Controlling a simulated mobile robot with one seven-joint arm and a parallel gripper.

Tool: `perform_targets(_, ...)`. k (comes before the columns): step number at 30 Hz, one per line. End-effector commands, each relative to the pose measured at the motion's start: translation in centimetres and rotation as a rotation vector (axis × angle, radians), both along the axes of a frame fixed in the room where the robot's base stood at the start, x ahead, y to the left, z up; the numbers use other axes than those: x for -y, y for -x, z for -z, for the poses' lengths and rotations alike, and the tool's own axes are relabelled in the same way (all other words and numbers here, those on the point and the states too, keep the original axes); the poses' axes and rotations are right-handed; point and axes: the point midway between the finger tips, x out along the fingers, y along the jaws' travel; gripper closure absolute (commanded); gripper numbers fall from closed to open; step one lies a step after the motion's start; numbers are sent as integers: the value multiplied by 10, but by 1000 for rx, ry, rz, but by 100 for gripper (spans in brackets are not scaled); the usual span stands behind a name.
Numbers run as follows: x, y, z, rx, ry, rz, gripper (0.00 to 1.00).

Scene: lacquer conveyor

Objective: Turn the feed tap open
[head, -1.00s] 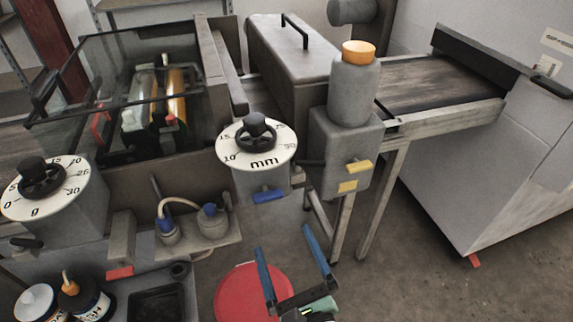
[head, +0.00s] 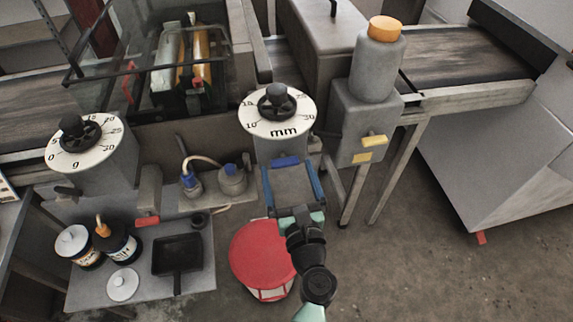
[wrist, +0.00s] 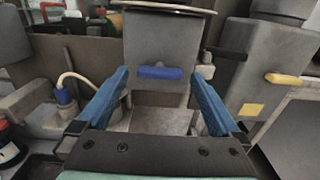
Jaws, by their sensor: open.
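No label marks which handle is the feed tap. A blue handle (head: 285,161) sits on the front of the grey pedestal under the mm dial (head: 276,112). In the wrist view the blue handle (wrist: 160,72) lies level, between my fingertips in the picture. My gripper (head: 286,166) is open and empty in front of that pedestal; contact with the handle is not visible. A yellow handle (head: 374,140) is on the grey box below the orange-capped bottle (head: 378,60), right of my gripper. It also shows in the wrist view (wrist: 287,79).
A red-topped stool (head: 258,252) stands below my gripper. Floor at the right is clear.

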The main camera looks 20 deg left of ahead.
Motion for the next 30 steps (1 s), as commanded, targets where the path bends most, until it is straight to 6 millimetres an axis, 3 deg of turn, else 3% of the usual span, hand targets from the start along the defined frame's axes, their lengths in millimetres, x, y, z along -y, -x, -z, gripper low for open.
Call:
perform_targets(6, -10, -14, 0, 0, 0, -1, 0)
perform_targets(15, -11, -15, 0, 0, 0, -1, 0)
perform_targets(28, -10, -15, 0, 0, 0, -1, 77)
perform_targets(30, -10, -15, 0, 1, 1, -1, 81)
